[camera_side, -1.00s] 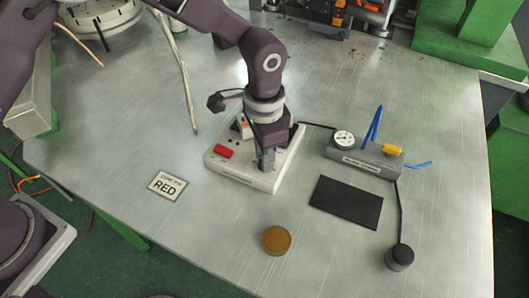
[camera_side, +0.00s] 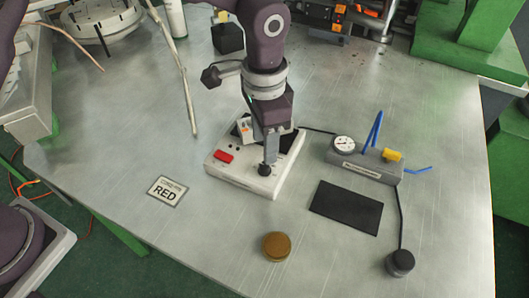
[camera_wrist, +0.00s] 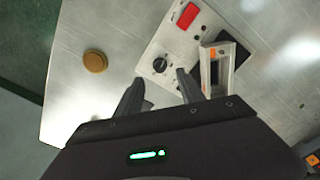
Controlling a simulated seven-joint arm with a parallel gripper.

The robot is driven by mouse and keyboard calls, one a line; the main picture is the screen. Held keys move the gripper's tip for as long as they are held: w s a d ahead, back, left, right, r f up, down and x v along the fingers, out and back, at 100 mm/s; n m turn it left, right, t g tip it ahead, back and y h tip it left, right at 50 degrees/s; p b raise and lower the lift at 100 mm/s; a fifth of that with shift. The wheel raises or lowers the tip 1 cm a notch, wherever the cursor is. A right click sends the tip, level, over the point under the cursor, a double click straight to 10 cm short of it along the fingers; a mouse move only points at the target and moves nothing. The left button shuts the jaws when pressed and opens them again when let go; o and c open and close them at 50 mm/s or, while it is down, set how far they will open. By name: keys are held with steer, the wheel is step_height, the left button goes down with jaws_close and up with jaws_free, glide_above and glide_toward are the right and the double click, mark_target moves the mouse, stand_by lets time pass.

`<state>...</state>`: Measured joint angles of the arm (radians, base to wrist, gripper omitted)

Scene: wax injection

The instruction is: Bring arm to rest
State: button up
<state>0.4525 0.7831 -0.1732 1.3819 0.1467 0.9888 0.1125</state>
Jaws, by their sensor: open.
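My gripper (camera_side: 268,150) is above the white control box in the side view, its fingers pointing down just behind a black knob (camera_side: 264,169). In the wrist view my gripper (camera_wrist: 158,88) is open, with nothing between its fingers. The white control box (camera_side: 226,175) carries a red switch (camera_side: 224,157) and the knob, which also shows in the wrist view (camera_wrist: 160,65). A grey frame-like part with orange marks (camera_wrist: 222,62) lies on the box beside the right finger. In the side view my gripper partly hides it.
A brown round disc (camera_side: 276,246), a black mat (camera_side: 346,207) and a card reading RED (camera_side: 167,191) lie on the metal table. A grey block with gauge (camera_side: 366,163) stands right, cabled to a black cylinder (camera_side: 400,262). A black block (camera_side: 228,38) stands behind.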

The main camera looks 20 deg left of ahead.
steer(key=shift+r, duration=0.5)
steer(key=s+a+r+n+t, duration=0.1)
steer(key=s+a+r+n, duration=0.1)
steer(key=a+r, duration=0.45)
steer(key=s+a+r+n+t, duration=0.1)
steer(key=s+a+r, duration=0.2)
steer(key=a+r, duration=0.35)
steer(key=s+a+r+n+t, duration=0.1)
steer(key=s+a+n, duration=0.2)
steer(key=s, duration=0.6)
steer(key=s+a+r+n+t, duration=0.1)
steer(key=s+a+n+t, duration=0.1)
steer(key=s+a, duration=0.5)
steer(key=shift+s+a+r+n+t, duration=0.3)
steer(key=shift+s+a+r+n, duration=0.1)
steer(key=shift+s, duration=0.55)
